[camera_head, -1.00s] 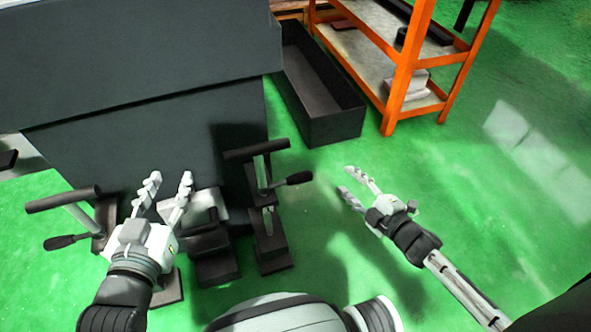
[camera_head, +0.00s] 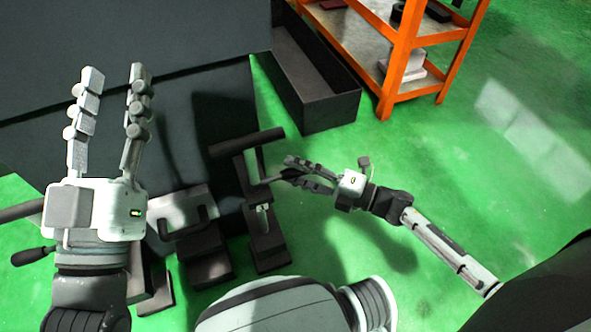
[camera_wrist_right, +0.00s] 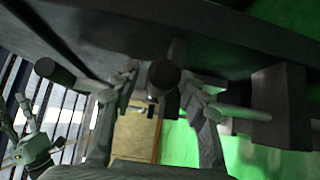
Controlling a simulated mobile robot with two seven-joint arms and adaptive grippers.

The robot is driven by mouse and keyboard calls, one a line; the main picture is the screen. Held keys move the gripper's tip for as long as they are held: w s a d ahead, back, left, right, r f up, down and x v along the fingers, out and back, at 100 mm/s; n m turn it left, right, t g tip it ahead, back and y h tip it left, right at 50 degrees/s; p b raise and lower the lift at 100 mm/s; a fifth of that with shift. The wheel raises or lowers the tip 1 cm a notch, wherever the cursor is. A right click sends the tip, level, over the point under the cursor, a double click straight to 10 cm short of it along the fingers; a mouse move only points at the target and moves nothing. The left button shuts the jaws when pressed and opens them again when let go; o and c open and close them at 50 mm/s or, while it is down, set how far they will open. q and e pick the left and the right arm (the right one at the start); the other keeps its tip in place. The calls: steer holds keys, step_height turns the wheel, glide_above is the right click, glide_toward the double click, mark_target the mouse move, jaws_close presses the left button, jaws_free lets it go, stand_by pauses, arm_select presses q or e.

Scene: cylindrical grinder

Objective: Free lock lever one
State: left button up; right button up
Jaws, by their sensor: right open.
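Two dark lever assemblies stand by the machine's base; the frames do not label which is lever one. The right-hand lever stand (camera_head: 265,242) has a dark crossbar (camera_head: 246,141) on top. My right gripper (camera_head: 287,172) is open beside this stand, below the crossbar, and covers where the stand's small black-knobbed lever sat. In the right wrist view a dark round knob end (camera_wrist_right: 163,76) lies between the open fingers of the right gripper (camera_wrist_right: 160,88); contact cannot be told. The left-hand lever's black knob (camera_head: 32,256) shows beside my left arm. My left gripper (camera_head: 115,75) is open and empty.
The dark machine body (camera_head: 190,110) rises behind the levers. A dark open bin (camera_head: 325,115) and an orange shelf rack (camera_head: 400,60) stand at the back. Dark pedal-like blocks (camera_head: 205,265) sit between the levers. The green floor to the right is clear.

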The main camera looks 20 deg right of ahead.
steer(key=shift+w+a, duration=0.15)
steer(key=shift+c, duration=0.4)
jaws_close()
